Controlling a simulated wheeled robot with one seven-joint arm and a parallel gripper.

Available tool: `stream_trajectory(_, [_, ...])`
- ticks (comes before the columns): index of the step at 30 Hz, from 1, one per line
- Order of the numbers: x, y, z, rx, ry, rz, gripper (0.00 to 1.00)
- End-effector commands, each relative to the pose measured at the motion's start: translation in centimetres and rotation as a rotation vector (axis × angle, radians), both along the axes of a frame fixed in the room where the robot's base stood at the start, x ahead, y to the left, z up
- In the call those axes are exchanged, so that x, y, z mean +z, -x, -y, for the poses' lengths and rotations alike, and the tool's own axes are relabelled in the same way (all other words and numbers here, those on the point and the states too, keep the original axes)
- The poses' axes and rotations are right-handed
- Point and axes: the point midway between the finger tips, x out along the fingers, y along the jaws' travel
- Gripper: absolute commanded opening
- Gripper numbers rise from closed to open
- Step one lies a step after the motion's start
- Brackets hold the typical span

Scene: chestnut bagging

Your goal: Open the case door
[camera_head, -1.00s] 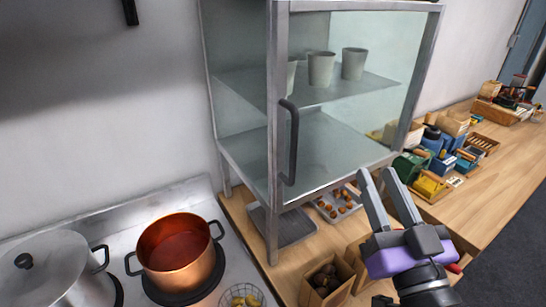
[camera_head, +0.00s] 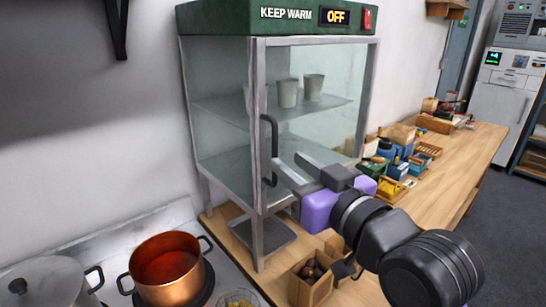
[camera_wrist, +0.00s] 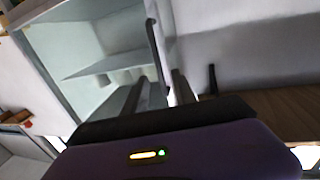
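The glass display case has a green top (camera_head: 220,20) and metal frame, and stands on the wooden counter. Its glass front door (camera_head: 330,120) looks shut. The dark vertical door handle (camera_head: 268,150) is at the door's left edge. My gripper (camera_head: 288,160) is open and empty, its fingertips just right of the handle's lower part. In the wrist view, the handle (camera_wrist: 155,45) shows as a dark bar just beyond the gap between my open fingers (camera_wrist: 160,79). I cannot tell whether they touch it.
A copper pot (camera_head: 168,270) and a lidded steel pot (camera_head: 45,284) stand on the stove at left. A box of chestnuts (camera_head: 311,278) sits below my gripper. Metal cups (camera_head: 288,93) stand inside the case. Boxes and tools (camera_head: 395,160) crowd the counter at right.

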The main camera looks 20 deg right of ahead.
Motion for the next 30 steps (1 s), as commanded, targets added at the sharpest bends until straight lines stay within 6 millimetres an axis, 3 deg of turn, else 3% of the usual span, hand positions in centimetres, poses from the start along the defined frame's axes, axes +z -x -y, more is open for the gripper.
stream_trajectory(6, [-0.4,-1.6,-0.2,-0.001,0.001,0.005,0.32])
stream_trajectory(16, [0.1,-6.1,-0.7,-0.001,-0.001,0.000,0.32])
stream_trajectory(28, [0.0,-6.8,-0.8,-0.002,-0.001,0.001,0.32])
stream_trajectory(30, [0.0,-6.8,-0.8,-0.002,-0.001,0.001,0.19])
